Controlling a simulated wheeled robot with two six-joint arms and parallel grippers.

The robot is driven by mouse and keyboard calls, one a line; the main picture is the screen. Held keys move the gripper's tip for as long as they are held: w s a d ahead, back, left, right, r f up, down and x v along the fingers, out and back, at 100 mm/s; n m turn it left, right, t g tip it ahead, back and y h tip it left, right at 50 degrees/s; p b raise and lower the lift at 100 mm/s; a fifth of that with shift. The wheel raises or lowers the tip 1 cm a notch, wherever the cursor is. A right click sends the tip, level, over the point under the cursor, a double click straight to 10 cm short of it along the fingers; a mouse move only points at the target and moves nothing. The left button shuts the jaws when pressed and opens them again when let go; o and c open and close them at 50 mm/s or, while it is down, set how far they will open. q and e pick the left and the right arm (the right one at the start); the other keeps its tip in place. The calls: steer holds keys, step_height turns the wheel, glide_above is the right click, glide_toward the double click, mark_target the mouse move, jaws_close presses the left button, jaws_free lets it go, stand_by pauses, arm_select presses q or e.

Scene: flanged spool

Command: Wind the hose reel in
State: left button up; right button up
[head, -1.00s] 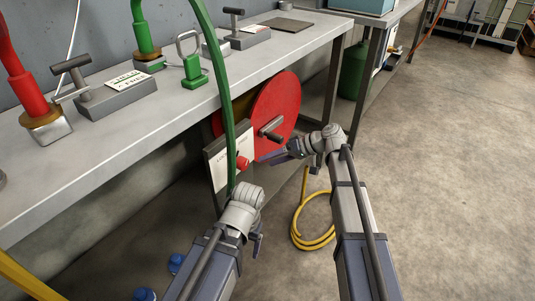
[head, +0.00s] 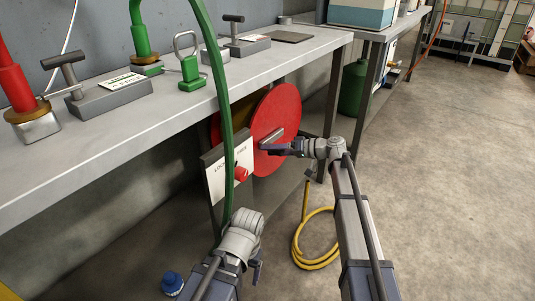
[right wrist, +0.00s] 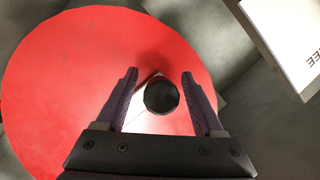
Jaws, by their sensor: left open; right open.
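The hose reel's red flange (head: 284,105) stands upright under the bench, and it fills much of the right wrist view (right wrist: 50,80). Its crank has a dark round knob (right wrist: 161,96), seen end-on. My right gripper (right wrist: 159,74) is open, with one finger on either side of the knob and gaps visible. In the head view the right gripper (head: 268,147) is at the crank handle (head: 276,136) in front of the flange. A panel (head: 222,178) lettered LOCK and FREE, with a red knob (head: 240,173), stands left of the reel. My left gripper (head: 257,264) is open and empty, low in front.
A yellow hose (head: 316,262) lies coiled on the floor below the reel. A green hose (head: 226,120) hangs in front of the bench (head: 110,146) and panel. Bench legs stand right of the reel. Floor at the right is clear.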

steer(key=shift+x, duration=0.9)
jaws_close()
stand_by(0.9)
